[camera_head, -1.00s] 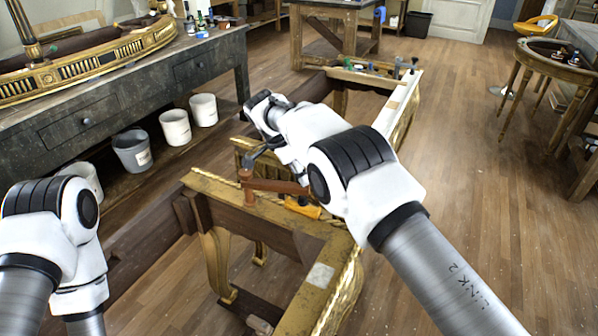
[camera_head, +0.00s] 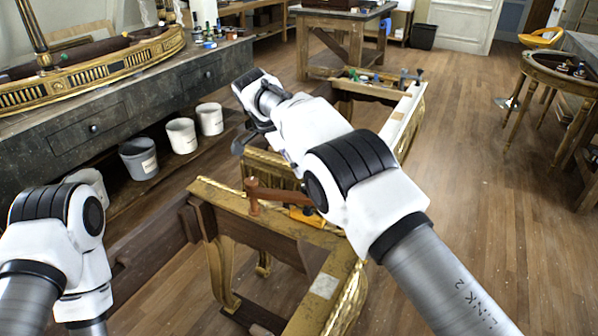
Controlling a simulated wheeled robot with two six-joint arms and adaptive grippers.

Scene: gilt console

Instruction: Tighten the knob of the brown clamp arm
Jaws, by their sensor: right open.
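The brown clamp arm (camera_head: 280,194) is a reddish-brown bar on the near corner of the gilt console frame (camera_head: 222,192). Its upright knob or post (camera_head: 254,196) stands at the left end of the bar. The right end of the bar is hidden behind my right arm. My right gripper (camera_head: 240,147) is open and empty, dark, above and beyond the clamp and apart from it. Only part of its fingers shows. My left arm comes in at the lower left, and its gripper is out of view.
A long dark workbench (camera_head: 110,125) with a gilt piece on top runs along the left. Several buckets, including a grey one (camera_head: 138,160), stand beneath it. An orange clamp piece (camera_head: 305,217) lies by the brown bar. The floor (camera_head: 480,210) at right is clear.

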